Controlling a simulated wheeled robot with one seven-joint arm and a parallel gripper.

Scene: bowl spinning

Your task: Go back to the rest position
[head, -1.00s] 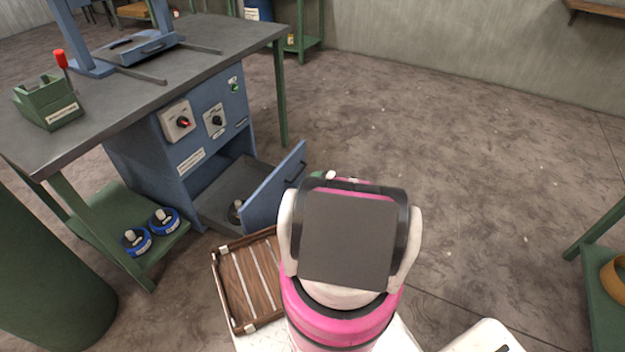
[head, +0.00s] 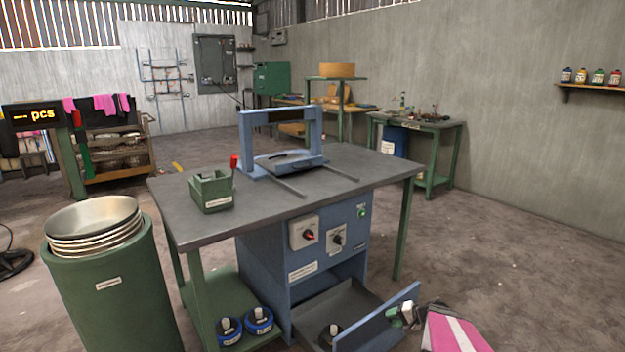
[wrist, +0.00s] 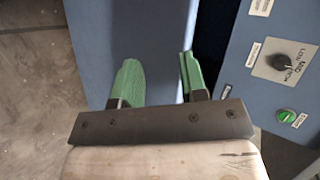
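My gripper (head: 404,316) is low at the right in the head view, beside the outer face of the blue drawer front (head: 375,322). In the wrist view its two green fingers (wrist: 160,82) stand apart with nothing seen between them, so it is open. The blue front panel (wrist: 98,40) lies beyond the fingers; I cannot tell whether they touch it. The drawer is pulled out of the blue machine cabinet (head: 262,262). My pink and white arm enters at the bottom right.
A grey-topped workbench (head: 330,205) carries a blue frame (head: 245,135) and a green box with a red-topped lever (head: 211,190). A green drum (head: 110,290) with stacked metal bowls (head: 95,222) stands left. Blue round items (head: 258,318) sit on the lower shelf. Floor at right is clear.

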